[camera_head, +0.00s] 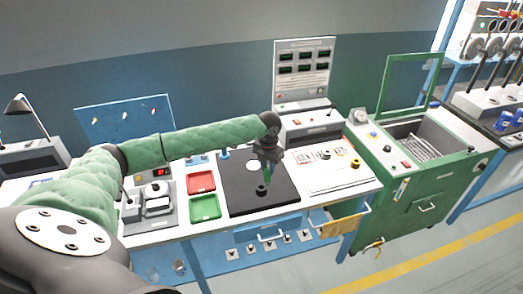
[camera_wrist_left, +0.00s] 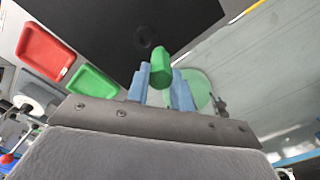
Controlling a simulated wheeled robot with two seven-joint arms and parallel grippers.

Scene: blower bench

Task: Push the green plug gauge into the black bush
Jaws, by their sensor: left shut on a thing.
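My left gripper (camera_head: 268,164) is shut on the green plug gauge (camera_head: 268,175), which points down above the black mat. In the left wrist view the green plug gauge (camera_wrist_left: 161,66) sits between the two blue fingers of the left gripper (camera_wrist_left: 162,88). The black bush (camera_head: 262,190) stands on the mat under the gauge. In the left wrist view the bush (camera_wrist_left: 146,38) shows as a dark ring, apart from the gauge's visible end. In the head view the gauge's lower end is near the bush; I cannot tell if they touch. My right gripper is not in view.
A black mat (camera_head: 234,182) covers the bench middle. A red tray (camera_head: 201,182) and a green tray (camera_head: 205,207) lie left of it. A white board (camera_head: 335,175) with small parts is to the right. A green cabinet (camera_head: 418,205) with an open lid stands further right.

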